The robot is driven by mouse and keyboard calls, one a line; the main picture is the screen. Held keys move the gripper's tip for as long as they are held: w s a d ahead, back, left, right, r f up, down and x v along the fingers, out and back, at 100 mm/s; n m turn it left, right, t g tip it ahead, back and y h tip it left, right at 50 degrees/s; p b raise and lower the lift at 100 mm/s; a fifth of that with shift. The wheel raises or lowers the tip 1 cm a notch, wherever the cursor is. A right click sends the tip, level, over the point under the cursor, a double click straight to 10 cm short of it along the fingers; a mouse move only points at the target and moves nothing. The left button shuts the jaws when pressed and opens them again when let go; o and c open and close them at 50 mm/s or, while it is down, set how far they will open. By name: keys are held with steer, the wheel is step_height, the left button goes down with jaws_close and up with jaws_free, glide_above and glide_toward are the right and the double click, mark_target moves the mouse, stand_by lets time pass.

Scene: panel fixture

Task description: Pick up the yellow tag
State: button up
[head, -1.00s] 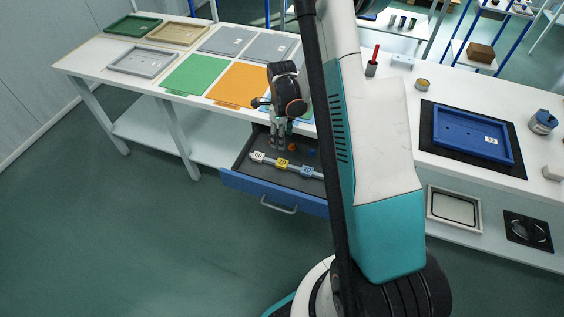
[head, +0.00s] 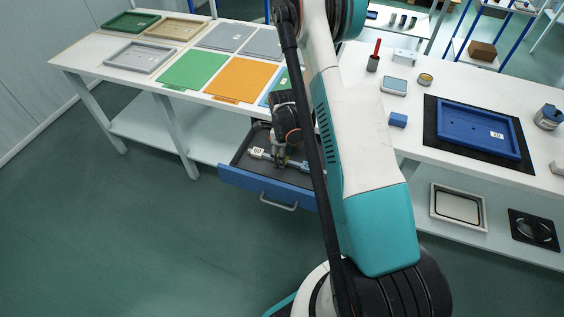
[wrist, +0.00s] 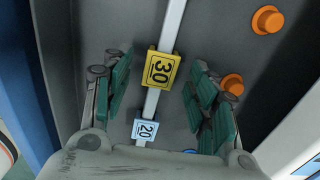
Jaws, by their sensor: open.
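My gripper is open and holds nothing. In the head view my gripper (head: 281,160) is down in the drawer over the rail and largely hides the yellow tag.
The blue-fronted drawer (head: 240,180) is pulled out under the white bench; its walls stand close around my gripper. Two orange round pieces, one (wrist: 268,19) clear of the fingers and one (wrist: 232,84) beside the right finger, lie on the drawer floor.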

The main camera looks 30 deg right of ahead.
steer(key=shift+f, duration=0.65)
steer(key=shift+c, duration=0.5)
steer(key=c, duration=0.7)
steer(key=shift+r, duration=0.15)
